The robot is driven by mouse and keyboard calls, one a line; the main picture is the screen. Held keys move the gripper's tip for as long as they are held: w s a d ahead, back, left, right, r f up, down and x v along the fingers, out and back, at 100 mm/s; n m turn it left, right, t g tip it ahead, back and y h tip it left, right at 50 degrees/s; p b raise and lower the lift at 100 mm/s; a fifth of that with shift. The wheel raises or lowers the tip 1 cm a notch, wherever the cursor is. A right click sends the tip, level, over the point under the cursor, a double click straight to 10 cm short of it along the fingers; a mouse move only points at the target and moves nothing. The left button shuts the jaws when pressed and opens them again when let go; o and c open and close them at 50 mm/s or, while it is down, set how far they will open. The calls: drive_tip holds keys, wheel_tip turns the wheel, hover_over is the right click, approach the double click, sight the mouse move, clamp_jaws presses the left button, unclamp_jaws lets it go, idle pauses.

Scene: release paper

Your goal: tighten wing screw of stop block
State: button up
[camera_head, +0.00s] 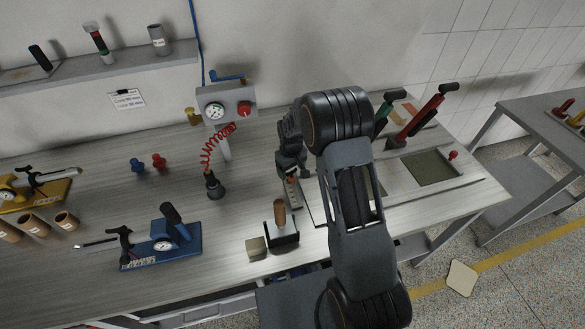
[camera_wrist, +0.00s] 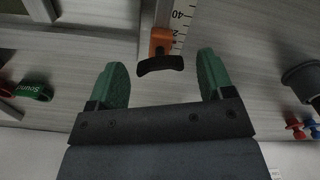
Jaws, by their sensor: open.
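In the wrist view the stop block (camera_wrist: 160,40) is a small orange block on a rail beside a white scale (camera_wrist: 181,18) with a "40" mark. Its wing screw (camera_wrist: 160,66) is a dark, slightly curved bar at the block's near end. My gripper (camera_wrist: 163,58) has green fingertips, spread wide to the left and right of the wing screw. Clear gaps show on both sides, and neither finger appears to touch it. In the head view my gripper (camera_head: 290,168) is low over the bench at the scale's far end. My arm partly hides this area, and the wing screw cannot be made out there.
Left of the arm stand a dark cup with a red coiled hose (camera_head: 216,186) and a gauge box (camera_head: 226,105). A wooden-handled tool (camera_head: 280,220) stands near the scale. Green and red lever tools (camera_head: 422,117) are at right. A blue gauge device (camera_head: 163,245) is front left.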

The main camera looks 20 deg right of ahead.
drive_tip(key=c, duration=0.9)
drive_tip(key=shift+f+m+b, duration=0.2)
drive_tip(key=shift+m+b, duration=0.2)
drive_tip(key=shift+b, duration=0.2)
drive_tip(key=shift+r+m+b, duration=0.2)
drive_tip(key=shift+m+b, duration=0.25)
drive_tip(key=shift+m, duration=0.35)
drive_tip(key=o, duration=0.9)
wheel_tip(320, 180, up, 14)
drive_tip(key=b, duration=0.2)
drive_tip(key=shift+w+f, duration=0.1)
